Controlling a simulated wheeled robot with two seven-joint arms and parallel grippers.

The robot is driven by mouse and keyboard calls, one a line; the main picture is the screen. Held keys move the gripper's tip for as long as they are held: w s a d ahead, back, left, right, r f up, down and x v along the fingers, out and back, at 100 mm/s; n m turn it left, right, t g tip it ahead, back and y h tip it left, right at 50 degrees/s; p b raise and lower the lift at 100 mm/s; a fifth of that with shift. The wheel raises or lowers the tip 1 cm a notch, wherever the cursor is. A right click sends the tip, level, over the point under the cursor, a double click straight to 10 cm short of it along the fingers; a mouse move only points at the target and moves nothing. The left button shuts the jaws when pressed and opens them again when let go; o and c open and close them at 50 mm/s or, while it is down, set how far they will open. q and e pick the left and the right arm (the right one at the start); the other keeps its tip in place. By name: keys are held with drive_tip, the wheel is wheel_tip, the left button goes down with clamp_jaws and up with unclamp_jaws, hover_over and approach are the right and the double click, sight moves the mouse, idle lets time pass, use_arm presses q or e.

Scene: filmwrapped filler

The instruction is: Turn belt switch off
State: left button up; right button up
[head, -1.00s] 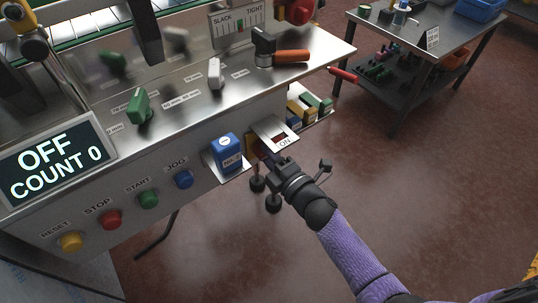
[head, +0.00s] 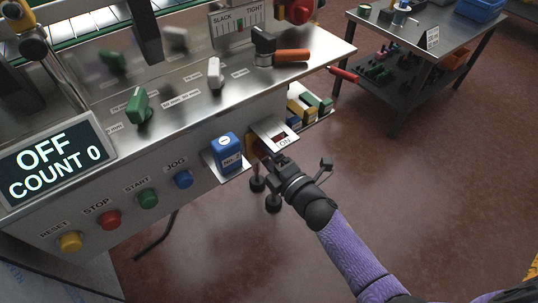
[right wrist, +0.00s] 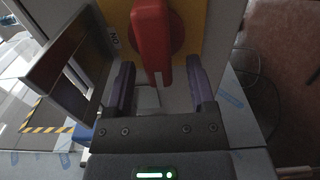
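The belt switch is a red handle (right wrist: 152,42) on a yellow plate (right wrist: 192,22) in the right wrist view, pointing down toward my gripper. A label by it reads ON. In the head view the switch is mostly hidden beneath a metal guard (head: 266,128) at the machine's right front corner, with ON on the label (head: 285,141). My right gripper (right wrist: 163,85) is open, its two fingers on either side of the handle's lower end with gaps visible. In the head view my right gripper (head: 272,162) is just below the guard. My left gripper is not in view.
A display (head: 55,160) reads OFF and COUNT 0. A blue No. 2 block (head: 228,154) sits on a small shelf left of the switch. RESET, STOP, START and JOG buttons line the front panel. A metal cart (head: 400,70) stands at back right; the floor between is open.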

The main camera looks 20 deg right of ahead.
drive_tip(key=shift+s, duration=0.1)
drive_tip(key=p+v, duration=0.2)
drive_tip(key=v, duration=0.7)
drive_tip(key=shift+s+d, duration=0.15)
drive_tip(key=shift+s, duration=0.2)
drive_tip(key=s+d+f+m+g+h, duration=0.25)
drive_tip(key=s+f+m, duration=0.25)
drive_tip(key=f, duration=0.4)
drive_tip(key=s+d+f+m+g+h, duration=0.15)
drive_tip(key=s+f+m+g, duration=0.3)
drive_tip(key=f, duration=0.45)
drive_tip(key=s+f+m+g+h, duration=0.1)
drive_tip(key=s+f+m+g, duration=0.2)
drive_tip(key=s, duration=0.6)
drive_tip(key=s+d+f+m+g+h, duration=0.1)
drive_tip(key=s+f+m+g, duration=0.2)
drive_tip(key=s, duration=0.6)
drive_tip(key=s+d+f+m+g+h, duration=0.1)
drive_tip(key=s+f+m+g, duration=0.3)
drive_tip(key=s, duration=0.5)
drive_tip(key=shift+s+d+g, duration=0.2)
drive_tip(key=shift+d+g, duration=0.05)
drive_tip(key=shift+g, duration=0.05)
